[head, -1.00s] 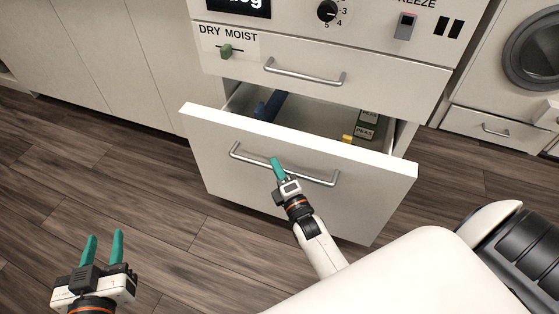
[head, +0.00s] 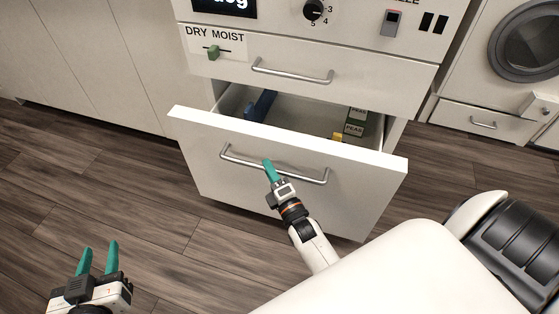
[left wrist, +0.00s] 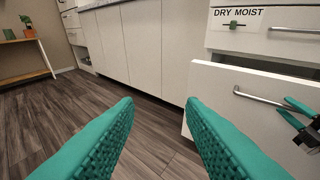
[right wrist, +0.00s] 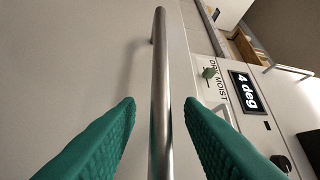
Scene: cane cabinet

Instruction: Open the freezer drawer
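The lower white drawer (head: 240,190) of the cabinet stands partly open, with a gap above its front panel. A blue item (head: 261,105) and small labelled boxes (head: 355,125) show inside. My right gripper (head: 268,170) is at the drawer's metal bar handle (head: 310,177). In the right wrist view, the bar (right wrist: 160,75) runs between the two teal fingers (right wrist: 160,110), with a visible gap on each side, so the gripper looks open around it. My left gripper (head: 98,258) is open and empty over the floor, away from the cabinet. The drawer handle also shows in the left wrist view (left wrist: 262,98).
A closed upper drawer (head: 300,80) with its own handle sits above the open one. The control panel has a green slider (head: 213,52) and a knob (head: 313,10). A washing machine (head: 525,45) stands at the right. Wood floor (head: 70,190) is clear at the left.

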